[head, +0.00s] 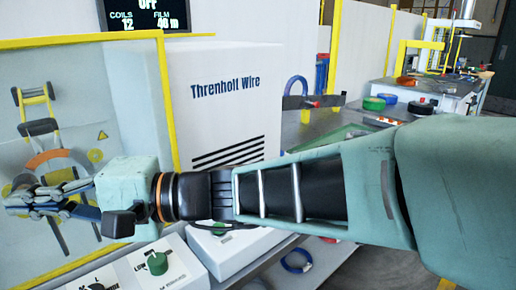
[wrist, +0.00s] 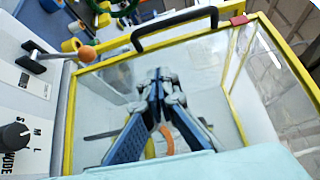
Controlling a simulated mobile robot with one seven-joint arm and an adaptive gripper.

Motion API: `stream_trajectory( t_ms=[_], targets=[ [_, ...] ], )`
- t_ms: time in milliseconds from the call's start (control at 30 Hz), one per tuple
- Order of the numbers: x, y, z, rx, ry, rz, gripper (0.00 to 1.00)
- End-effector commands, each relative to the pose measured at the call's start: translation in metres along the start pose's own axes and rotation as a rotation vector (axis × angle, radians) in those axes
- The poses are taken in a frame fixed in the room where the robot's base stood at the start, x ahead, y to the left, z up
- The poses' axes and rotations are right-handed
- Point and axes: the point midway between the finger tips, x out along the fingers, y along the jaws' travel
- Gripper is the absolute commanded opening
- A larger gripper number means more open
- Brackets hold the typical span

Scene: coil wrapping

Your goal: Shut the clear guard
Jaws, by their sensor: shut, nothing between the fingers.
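The clear guard (head: 164,95) is a see-through panel in a yellow frame at the left of the head view. It also shows in the wrist view (wrist: 70,125), with a black bar handle (wrist: 172,29) along one frame edge. A small red block (wrist: 239,20) sits at the frame corner near the handle. My gripper (head: 22,200) is shut and empty, in front of the clear panel. In the wrist view its fingers (wrist: 157,78) overlap the panel, away from the handle. I cannot tell whether they touch it, nor how far the guard stands open.
Wrapping parts with an orange ring (head: 55,158) show through the panel. A white "Threnholt Wire" cabinet (head: 225,105) stands right of the guard. A control panel with a green knob (head: 157,263) is below my arm.

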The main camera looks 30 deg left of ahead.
Motion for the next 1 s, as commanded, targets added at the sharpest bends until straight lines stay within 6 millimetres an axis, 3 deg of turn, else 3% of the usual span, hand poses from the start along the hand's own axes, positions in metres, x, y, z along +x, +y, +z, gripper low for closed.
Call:
stream_trajectory(
  t_ms=[133,367,633,1000],
  targets=[
    [-0.020,-0.001,-0.002,0.000,0.003,0.000,0.00],
    [-0.030,-0.012,-0.004,0.084,-0.023,-0.005,0.00],
    [-0.036,-0.043,-0.019,0.600,-0.166,0.039,0.00],
    [-0.047,-0.035,-0.025,1.327,-0.311,0.259,0.00]
  ],
)
